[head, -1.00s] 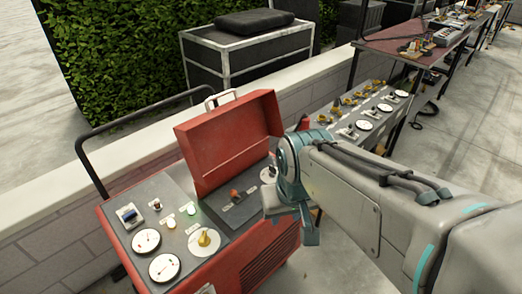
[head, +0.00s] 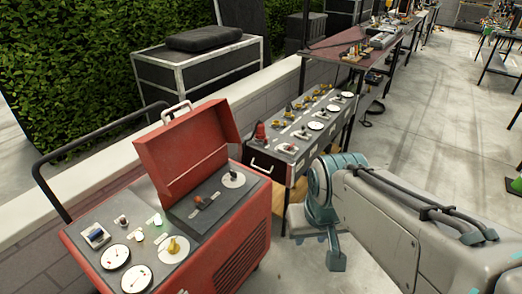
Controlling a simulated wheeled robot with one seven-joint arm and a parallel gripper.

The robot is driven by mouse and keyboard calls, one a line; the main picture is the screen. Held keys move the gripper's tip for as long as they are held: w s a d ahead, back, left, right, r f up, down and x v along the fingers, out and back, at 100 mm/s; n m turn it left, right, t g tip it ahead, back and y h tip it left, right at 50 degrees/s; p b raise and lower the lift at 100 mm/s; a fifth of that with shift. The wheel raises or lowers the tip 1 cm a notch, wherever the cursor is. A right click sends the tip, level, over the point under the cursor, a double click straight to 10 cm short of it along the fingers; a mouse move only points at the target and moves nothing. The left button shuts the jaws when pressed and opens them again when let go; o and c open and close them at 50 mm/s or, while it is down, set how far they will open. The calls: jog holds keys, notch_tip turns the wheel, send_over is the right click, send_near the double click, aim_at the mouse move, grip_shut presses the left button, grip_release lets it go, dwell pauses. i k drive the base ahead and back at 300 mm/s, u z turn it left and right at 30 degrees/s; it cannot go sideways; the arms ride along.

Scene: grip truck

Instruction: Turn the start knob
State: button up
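A red generator-like machine (head: 246,226) stands at the lower left with its red lid (head: 185,150) raised. Its panel has a yellow knob on a white dial (head: 174,246), a dark knob on another white dial (head: 233,179), and a red-orange switch (head: 201,202) between them. I cannot read the labels, so I cannot tell which is the start knob. My gripper (head: 318,238) hangs at the end of my arm, right of the machine and apart from the panel. Its fingers are seen from behind, and I cannot tell whether they are open.
A second control box (head: 280,163) with several knobs and dials stands behind the machine. A black handle rail (head: 50,190) rises at the machine's left. A low wall (head: 30,222) runs behind. A long table (head: 350,44) stands farther back.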

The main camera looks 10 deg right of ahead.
aim_at(233, 173)
jog(key=z, duration=1.05)
jog(key=i, duration=1.15)
jog(key=u, duration=1.8)
jog(key=i, duration=0.5)
jog(key=u, duration=0.05)
